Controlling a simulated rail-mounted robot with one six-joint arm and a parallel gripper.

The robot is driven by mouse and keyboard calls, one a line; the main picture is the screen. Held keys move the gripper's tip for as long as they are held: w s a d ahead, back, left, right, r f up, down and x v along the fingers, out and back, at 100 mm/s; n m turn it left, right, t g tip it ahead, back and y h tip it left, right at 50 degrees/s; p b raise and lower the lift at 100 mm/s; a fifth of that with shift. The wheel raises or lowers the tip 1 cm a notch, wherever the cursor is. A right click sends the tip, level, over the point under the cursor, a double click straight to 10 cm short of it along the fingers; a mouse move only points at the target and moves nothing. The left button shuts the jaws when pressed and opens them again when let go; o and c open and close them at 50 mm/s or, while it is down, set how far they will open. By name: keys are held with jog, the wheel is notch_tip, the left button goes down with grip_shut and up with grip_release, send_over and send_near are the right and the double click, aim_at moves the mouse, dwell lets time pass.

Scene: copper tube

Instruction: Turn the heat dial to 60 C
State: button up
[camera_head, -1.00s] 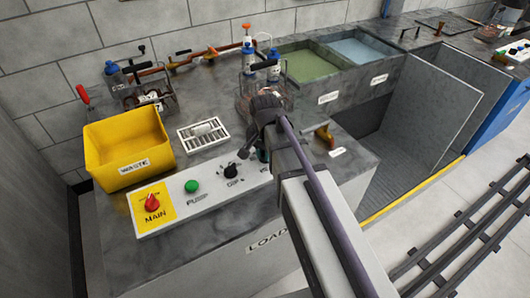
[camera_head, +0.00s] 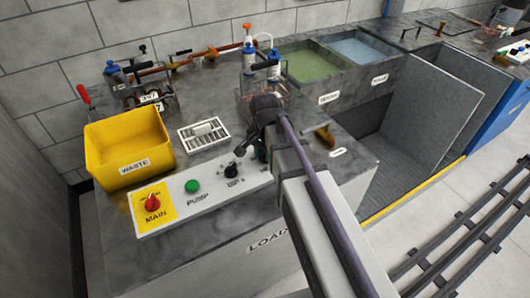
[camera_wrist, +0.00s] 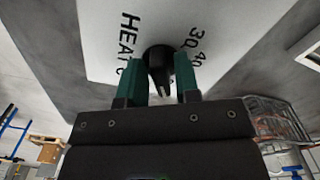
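The heat dial (camera_wrist: 158,60) is a black knob with a narrow raised grip on a white panel, seen in the wrist view with the label HEAT C and the numbers 30 and 40 around it. My gripper (camera_wrist: 160,78) has its two green fingers on either side of the dial, close to the panel. I cannot tell whether the fingers press on the knob. The dial's pointer setting is not clear. In the head view my gripper (camera_head: 262,150) is over the right part of the control panel (camera_head: 213,190) and hides the heat dial.
The panel also has a red MAIN switch (camera_head: 153,202), a green PUMP button (camera_head: 193,186) and another black dial (camera_head: 232,168) close to my gripper. A yellow WASTE bin (camera_head: 128,150) and a white slotted tray (camera_head: 204,134) stand behind. A wire basket (camera_wrist: 280,122) is at the right.

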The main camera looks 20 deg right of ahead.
jog(key=shift+o, duration=0.8)
jog(key=shift+r, duration=0.1)
notch_tip(320, 180, up, 11)
jog(key=p, duration=1.1)
jog(key=shift+f, duration=0.2)
jog(key=s+r+n+p, duration=0.4)
jog(key=s+n, duration=0.5)
jog(key=s, duration=0.1)
jog(key=shift+s+d, duration=0.3)
